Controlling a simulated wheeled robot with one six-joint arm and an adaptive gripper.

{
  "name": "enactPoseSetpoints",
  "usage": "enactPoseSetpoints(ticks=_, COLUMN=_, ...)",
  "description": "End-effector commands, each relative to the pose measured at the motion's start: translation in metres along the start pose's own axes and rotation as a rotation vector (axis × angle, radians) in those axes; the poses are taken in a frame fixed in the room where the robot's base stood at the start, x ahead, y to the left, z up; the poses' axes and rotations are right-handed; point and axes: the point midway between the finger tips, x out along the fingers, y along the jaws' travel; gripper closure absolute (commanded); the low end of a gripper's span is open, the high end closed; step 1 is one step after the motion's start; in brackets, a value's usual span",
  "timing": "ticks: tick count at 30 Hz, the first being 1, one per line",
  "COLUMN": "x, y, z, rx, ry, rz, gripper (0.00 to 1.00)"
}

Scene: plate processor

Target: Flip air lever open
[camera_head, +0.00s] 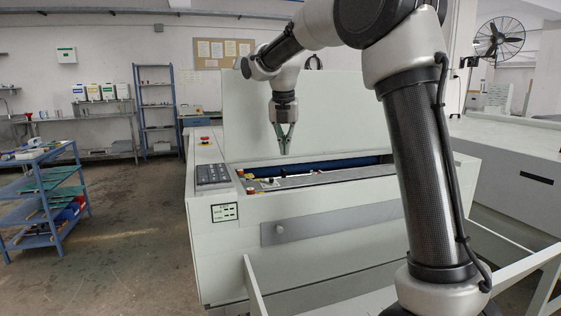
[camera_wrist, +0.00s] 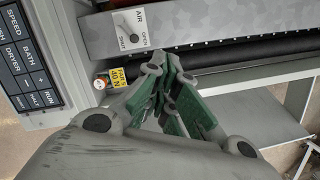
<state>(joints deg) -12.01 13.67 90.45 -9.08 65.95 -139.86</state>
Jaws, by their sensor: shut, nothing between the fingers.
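The air lever (camera_wrist: 131,38) is a small grey lever on a white plate marked AIR, OPEN and SHUT, at the upper left in the wrist view. The plate sits on the grey panel (camera_wrist: 210,20) of the plate processor (camera_head: 225,190). The lever appears to lie nearer the SHUT word, but it is small. My gripper (camera_wrist: 165,72) has green finger pads, is shut and empty, and shows apart from the lever, below and right of it in the picture. In the head view my gripper (camera_head: 285,148) points down above the processor's open top. The lever is too small to make out there.
A control keypad (camera_wrist: 28,55) marked SPEED, BATH and DRYER is left of the lever. A yellow label (camera_wrist: 117,77) and dark rollers (camera_wrist: 240,52) lie near my fingers. The raised lid (camera_head: 330,110) stands behind my gripper. A blue cart (camera_head: 45,195) is far left.

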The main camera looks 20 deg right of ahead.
Motion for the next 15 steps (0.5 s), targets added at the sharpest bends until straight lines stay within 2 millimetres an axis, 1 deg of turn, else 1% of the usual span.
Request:
enactPoseSetpoints(ticks=1, x=0.009, y=-0.018, z=0.011, rx=0.038, ry=0.008, rz=-0.014, gripper=1.0)
enactPoseSetpoints(ticks=2, x=0.014, y=-0.029, z=0.019, rx=0.066, ry=0.013, rz=-0.015, gripper=1.0)
enactPoseSetpoints(ticks=3, x=0.02, y=-0.043, z=0.028, rx=0.113, ry=0.026, rz=-0.011, gripper=1.0)
enactPoseSetpoints(ticks=5, x=0.029, y=-0.062, z=0.039, rx=0.283, ry=0.056, rz=0.001, gripper=1.0)
enactPoseSetpoints(ticks=6, x=0.031, y=-0.067, z=0.042, rx=0.401, ry=0.072, rz=0.007, gripper=1.0)
enactPoseSetpoints(ticks=9, x=0.036, y=-0.077, z=0.048, rx=0.676, ry=0.104, rz=0.013, gripper=1.0)
enactPoseSetpoints(ticks=15, x=0.042, y=-0.091, z=0.054, rx=1.192, ry=0.171, rz=0.004, gripper=1.0)
